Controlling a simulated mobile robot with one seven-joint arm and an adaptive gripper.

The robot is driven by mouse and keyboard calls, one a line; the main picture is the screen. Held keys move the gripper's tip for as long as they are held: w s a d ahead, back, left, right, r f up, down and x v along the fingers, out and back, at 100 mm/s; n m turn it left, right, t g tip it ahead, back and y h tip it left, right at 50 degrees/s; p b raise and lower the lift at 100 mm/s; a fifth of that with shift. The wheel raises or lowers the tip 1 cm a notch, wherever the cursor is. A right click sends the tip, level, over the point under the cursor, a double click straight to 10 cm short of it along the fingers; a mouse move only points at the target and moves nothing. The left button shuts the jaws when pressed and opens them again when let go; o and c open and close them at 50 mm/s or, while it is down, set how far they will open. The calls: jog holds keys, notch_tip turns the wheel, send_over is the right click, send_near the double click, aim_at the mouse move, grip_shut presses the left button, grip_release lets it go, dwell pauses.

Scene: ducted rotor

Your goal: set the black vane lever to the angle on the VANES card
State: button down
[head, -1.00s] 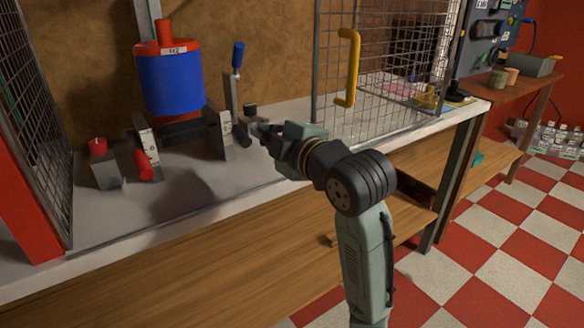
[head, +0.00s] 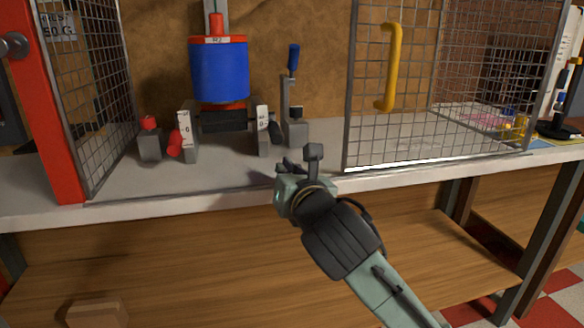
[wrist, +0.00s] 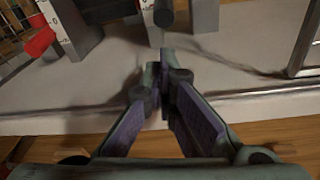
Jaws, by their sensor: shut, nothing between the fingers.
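The black vane lever (head: 274,130) sits at the right side of the rotor stand, beside a white scale plate (head: 263,121) with a 0 mark. Its rounded black end (wrist: 163,14) shows at the top of the wrist view. I cannot read its exact angle. My gripper (head: 285,167) is in front of the lever, near the bench's front edge. In the wrist view my gripper (wrist: 158,75) has its fingertips together and empty, apart from the lever. No card marked VANES is readable in these frames.
A blue and red ducted rotor (head: 220,70) stands behind. A red lever (head: 176,142) with another scale plate (head: 186,131) is at left. A blue-handled upright lever (head: 293,62) stands right of the black one. A mesh door with a yellow handle (head: 390,68) is at right. A thrust card (head: 58,27) hangs left.

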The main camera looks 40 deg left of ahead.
aim_at(273, 169)
jog(key=p+x, duration=0.1)
jog(key=x, duration=0.8)
jog(key=shift+d+r+h+p, duration=0.15)
jog(key=shift+r+h+p, duration=0.15)
jog(key=shift+r+p, duration=0.7)
jog(key=shift+s+f, duration=0.1)
jog(key=shift+f, duration=0.25)
jog(key=shift+s+d, duration=0.1)
jog(key=shift+d, duration=0.05)
